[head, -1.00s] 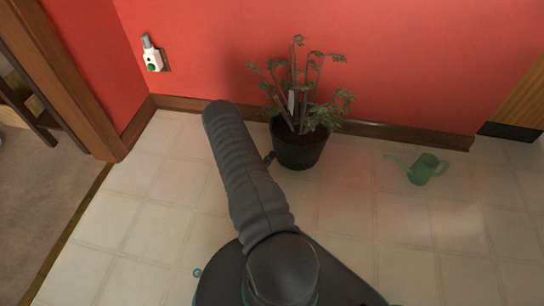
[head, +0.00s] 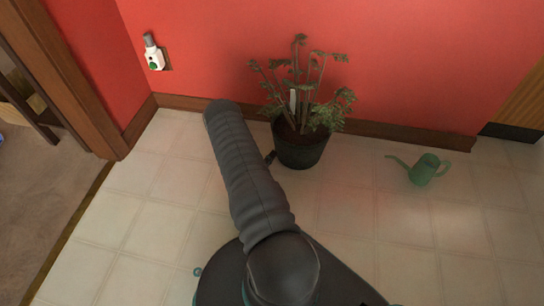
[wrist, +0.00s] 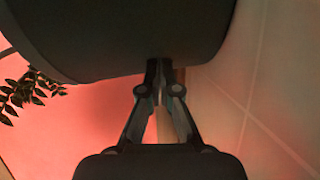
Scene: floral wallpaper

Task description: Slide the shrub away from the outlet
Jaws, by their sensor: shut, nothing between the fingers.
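The shrub (head: 302,92) is a leafy green plant in a dark round pot (head: 300,152), upright on the floor near the red wall. A white tag stands among its stems. The outlet (head: 155,58) is on the wall to the left, with a white device plugged in. A wide gap of bare wall lies between outlet and shrub. My gripper (wrist: 163,66) is shut and empty, its fingertips at the side of the pot (wrist: 110,35); whether they touch cannot be told. In the head view only a small dark part of it shows at the pot's left side.
A green watering can (head: 427,170) stands on the tiles to the right of the pot. A wooden baseboard (head: 400,134) runs behind the pot. A door frame (head: 75,90) is at the left. The tiles between pot and can are clear.

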